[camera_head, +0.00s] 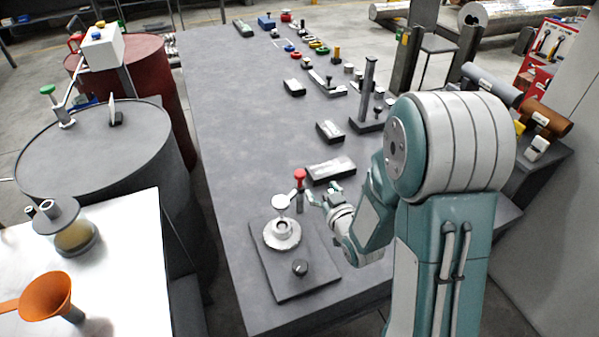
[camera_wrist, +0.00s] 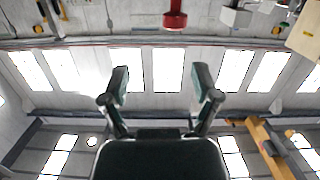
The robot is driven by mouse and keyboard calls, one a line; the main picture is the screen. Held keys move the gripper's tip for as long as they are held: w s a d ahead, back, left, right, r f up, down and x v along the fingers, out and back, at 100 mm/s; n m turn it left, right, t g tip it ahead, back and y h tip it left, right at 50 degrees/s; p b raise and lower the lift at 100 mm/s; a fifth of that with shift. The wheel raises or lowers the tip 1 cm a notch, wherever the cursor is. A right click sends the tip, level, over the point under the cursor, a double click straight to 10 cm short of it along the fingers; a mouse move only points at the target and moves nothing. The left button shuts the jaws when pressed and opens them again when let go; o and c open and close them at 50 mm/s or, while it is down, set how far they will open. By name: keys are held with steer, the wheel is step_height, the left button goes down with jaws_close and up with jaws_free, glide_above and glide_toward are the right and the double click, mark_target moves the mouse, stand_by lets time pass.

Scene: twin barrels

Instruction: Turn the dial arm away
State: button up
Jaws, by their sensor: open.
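A grey plate (camera_head: 262,268) lies on the near end of the long bench. It carries a round white base (camera_head: 283,238) with a pale cap-like piece (camera_head: 280,202) above it. A red knob (camera_head: 300,176), seemingly the handle of the dial arm, stands just behind and to the right of that piece; whether they join is hard to tell. My gripper (camera_head: 322,195) is close to the right of the red knob, open and empty. In the wrist view my gripper (camera_wrist: 160,82) has its fingers apart, and a red knob (camera_wrist: 175,18) shows above, outside them.
A black block (camera_head: 330,171) lies on the bench just behind my gripper, and a post (camera_head: 369,90) stands farther back. Drums (camera_head: 95,150) and a white table (camera_head: 120,260) with an orange funnel (camera_head: 48,295) are at left. The bench's left strip is clear.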

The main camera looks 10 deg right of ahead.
mark_target(302, 177)
steer(key=shift+t+y, duration=0.7)
steer(key=w+a, duration=0.1)
steer(key=w, duration=0.2)
steer(key=w+a+f, duration=0.1)
steer(key=w+a, duration=0.1)
steer(key=w, duration=0.1)
steer(key=w+a+f, duration=0.1)
steer(key=w, duration=0.2)
steer(key=shift+a+f, duration=0.1)
steer(key=shift+a, duration=0.2)
